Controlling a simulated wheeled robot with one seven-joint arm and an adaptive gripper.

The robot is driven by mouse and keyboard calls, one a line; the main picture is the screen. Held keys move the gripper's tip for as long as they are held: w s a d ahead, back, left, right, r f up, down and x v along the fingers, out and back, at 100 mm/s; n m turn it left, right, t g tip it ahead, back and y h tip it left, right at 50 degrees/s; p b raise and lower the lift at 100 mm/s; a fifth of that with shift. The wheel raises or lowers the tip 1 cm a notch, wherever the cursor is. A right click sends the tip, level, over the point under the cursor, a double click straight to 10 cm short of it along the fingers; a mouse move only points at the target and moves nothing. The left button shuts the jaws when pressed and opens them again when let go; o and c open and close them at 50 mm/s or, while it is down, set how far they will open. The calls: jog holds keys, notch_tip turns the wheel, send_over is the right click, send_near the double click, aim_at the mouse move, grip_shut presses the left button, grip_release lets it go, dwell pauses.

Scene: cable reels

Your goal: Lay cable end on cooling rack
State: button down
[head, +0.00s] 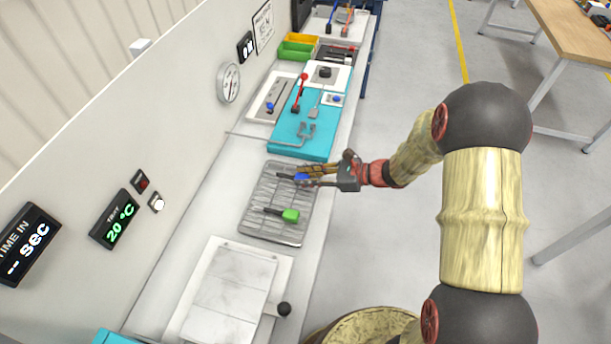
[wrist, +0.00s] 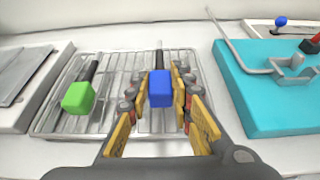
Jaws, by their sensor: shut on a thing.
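My gripper (head: 310,175) is at the far end of the wire cooling rack (head: 272,196). It is shut on the blue cable end (head: 301,178), which has a dark stem pointing away from me. In the wrist view the blue block (wrist: 160,89) sits between the fingers, over the rack (wrist: 112,82). I cannot tell whether it touches the wires. A green cable end (head: 290,215) with a dark stem lies on the nearer part of the rack. It also shows left of my fingers in the wrist view (wrist: 78,98).
A turquoise plate (head: 290,140) with a grey metal fixture stands just beyond the rack. A white board with a grey sheet (head: 225,290) and black-knobbed handle lies nearer. A wall with displays and a gauge (head: 228,83) runs along the left.

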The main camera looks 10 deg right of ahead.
jog(key=shift+f+b, duration=0.4)
jog(key=shift+f, duration=0.35)
jog(key=c, duration=1.5)
grip_release()
jog(key=shift+r, duration=0.1)
jog(key=v, duration=1.2)
notch_tip(320, 180, up, 11)
jog(key=p, duration=0.9)
